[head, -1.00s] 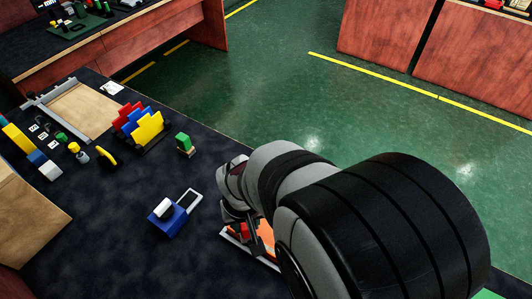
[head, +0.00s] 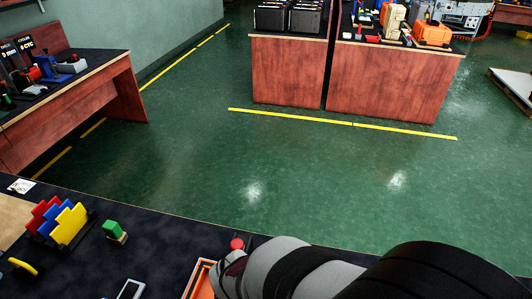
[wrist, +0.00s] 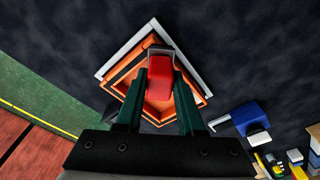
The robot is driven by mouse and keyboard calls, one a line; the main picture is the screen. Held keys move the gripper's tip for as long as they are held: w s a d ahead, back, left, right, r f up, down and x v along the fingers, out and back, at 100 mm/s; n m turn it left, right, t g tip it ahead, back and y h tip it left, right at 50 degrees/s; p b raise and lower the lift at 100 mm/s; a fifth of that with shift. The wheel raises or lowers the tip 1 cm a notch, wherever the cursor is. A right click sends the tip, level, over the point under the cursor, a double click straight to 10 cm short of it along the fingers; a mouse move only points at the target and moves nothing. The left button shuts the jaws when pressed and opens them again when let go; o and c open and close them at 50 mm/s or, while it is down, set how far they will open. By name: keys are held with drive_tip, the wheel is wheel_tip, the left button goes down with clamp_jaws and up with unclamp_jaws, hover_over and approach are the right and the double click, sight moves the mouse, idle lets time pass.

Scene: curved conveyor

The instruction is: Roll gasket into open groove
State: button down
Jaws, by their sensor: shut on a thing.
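My gripper (wrist: 160,76) is shut on a red tool with a grey end (wrist: 159,74), held between two dark green fingers. The tool is over an orange square frame (wrist: 117,88) with a dark groove line and a pale outer border. I cannot tell whether the tool touches the frame. The gasket cannot be told apart from the groove. In the head view only a corner of the orange frame (head: 200,282) shows at the bottom, and my arm hides the gripper. A red rounded top (head: 237,244) shows beside my arm there.
A blue block with a white piece (wrist: 246,118) stands right of the frame in the wrist view. A green block (head: 113,230) and a rack of red, blue and yellow plates (head: 62,221) stand at left in the head view.

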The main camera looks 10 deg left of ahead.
drive_tip(key=shift+d, duration=0.45)
drive_tip(key=shift+a+r, duration=0.1)
drive_tip(key=shift+a, duration=7.15)
wheel_tip(320, 180, up, 8)
drive_tip(key=shift+d, duration=0.15)
drive_tip(key=w+d+r+m, duration=0.2)
drive_tip(key=w+d+r, duration=0.1)
drive_tip(key=w+d, duration=0.4)
drive_tip(key=w+d+r+m, duration=0.3)
drive_tip(key=w+d, duration=0.3)
drive_tip(key=d, duration=0.3)
drive_tip(key=d+r+m, duration=0.2)
drive_tip(key=d, duration=0.7)
drive_tip(key=w+d+r+m+h, duration=0.1)
drive_tip(key=d+r+m, duration=0.1)
drive_tip(key=d, duration=0.7)
drive_tip(key=shift+w+d+r, duration=0.15)
drive_tip(key=shift+w+r, duration=0.1)
drive_tip(key=shift+r, duration=0.4)
